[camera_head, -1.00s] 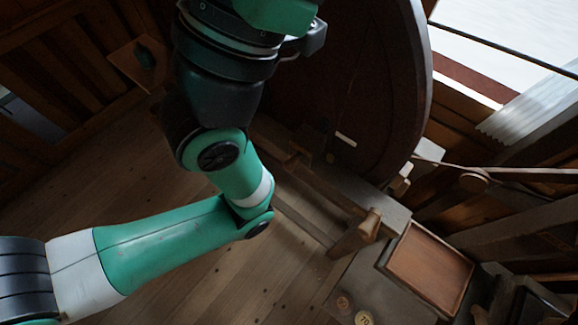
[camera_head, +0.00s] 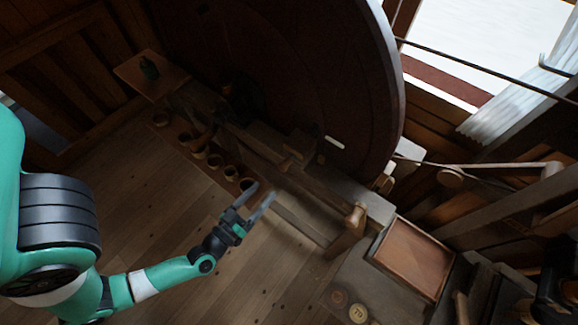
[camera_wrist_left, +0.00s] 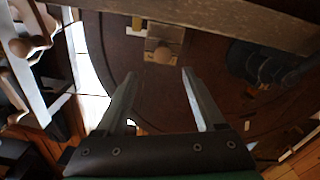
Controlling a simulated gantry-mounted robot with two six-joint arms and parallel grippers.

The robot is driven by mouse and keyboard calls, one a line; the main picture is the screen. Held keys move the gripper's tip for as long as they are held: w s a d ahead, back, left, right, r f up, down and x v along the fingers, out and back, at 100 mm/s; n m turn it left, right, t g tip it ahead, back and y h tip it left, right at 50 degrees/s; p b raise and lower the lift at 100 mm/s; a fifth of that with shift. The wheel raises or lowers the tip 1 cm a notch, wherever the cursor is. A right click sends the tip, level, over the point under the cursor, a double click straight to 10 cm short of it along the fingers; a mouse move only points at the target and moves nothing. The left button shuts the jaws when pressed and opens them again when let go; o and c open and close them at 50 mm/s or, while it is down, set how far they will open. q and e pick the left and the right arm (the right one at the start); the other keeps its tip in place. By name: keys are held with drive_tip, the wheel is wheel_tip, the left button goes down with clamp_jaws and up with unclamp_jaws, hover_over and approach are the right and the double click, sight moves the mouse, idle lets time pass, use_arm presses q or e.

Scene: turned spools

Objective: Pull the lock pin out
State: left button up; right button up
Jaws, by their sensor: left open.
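My left gripper (camera_head: 262,192) is open and empty, left of the wooden rail beside the big dark wheel (camera_head: 270,70). In the left wrist view its two fingers (camera_wrist_left: 160,74) stand apart, pointing towards a small wooden block with a round pale knob (camera_wrist_left: 162,53). The knob looks like the lock pin's head, but I cannot be sure. It lies just beyond the fingertips in the picture, with no finger around it. In the head view a small wooden block (camera_head: 291,157) sits on the rail near the wheel; its pin is too small to tell. My right gripper is not clearly visible.
A shallow wooden tray (camera_head: 412,258) lies on the bench at the right. An upright wooden post (camera_head: 350,225) stands left of it. Several round cups, one of them here (camera_head: 199,146), stand in a row along the rail. The floor (camera_head: 180,220) is clear.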

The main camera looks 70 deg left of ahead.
sight(281, 170)
use_arm(q)
drive_tip(key=b+x, duration=0.1)
drive_tip(key=x, duration=0.4)
drive_tip(key=b+x, duration=0.1)
drive_tip(key=x, duration=0.5)
drive_tip(key=shift+s+a+f, duration=0.1)
drive_tip(key=shift+a+f, duration=0.05)
drive_tip(key=shift+a, duration=0.15)
clamp_jaws()
idle(1.0)
